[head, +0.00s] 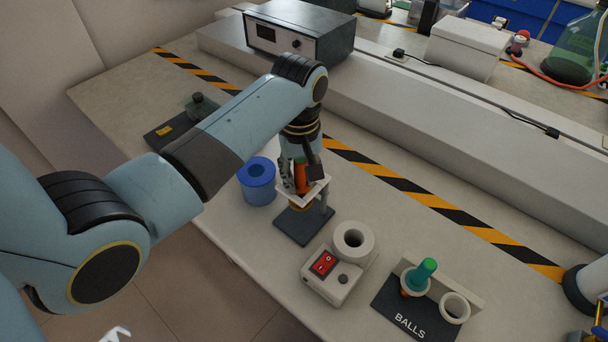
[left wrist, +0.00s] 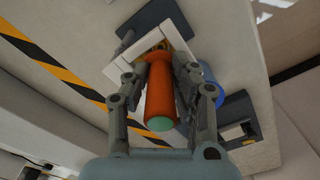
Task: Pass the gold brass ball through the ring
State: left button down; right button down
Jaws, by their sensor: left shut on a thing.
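My left gripper (head: 303,180) is shut on an orange handle (head: 301,175) and holds it upright over the white ring plate (head: 318,190) on its dark-based stand (head: 304,226). A patch of gold, seemingly the brass ball (head: 299,207), shows just under the plate. In the left wrist view the gripper (left wrist: 162,75) grips the orange handle (left wrist: 165,92), with its green end toward the camera. The white ring plate (left wrist: 120,68) frames the handle's far end. The fingers and handle hide most of the ring opening.
A blue cup (head: 257,182) stands close left of the ring stand. A white heater box with a red switch (head: 324,263) stands to the right. Further right, a BALLS rack (head: 411,325) holds a green-handled piece (head: 424,271) and an empty white cup (head: 455,307). A grey instrument (head: 298,30) stands behind.

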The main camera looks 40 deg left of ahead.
pick_arm(q)
jog(key=shift+r+p, duration=0.55)
jog(key=shift+r, duration=0.6)
dwell(1.2)
dwell(0.3)
jog(key=shift+r, duration=3.55)
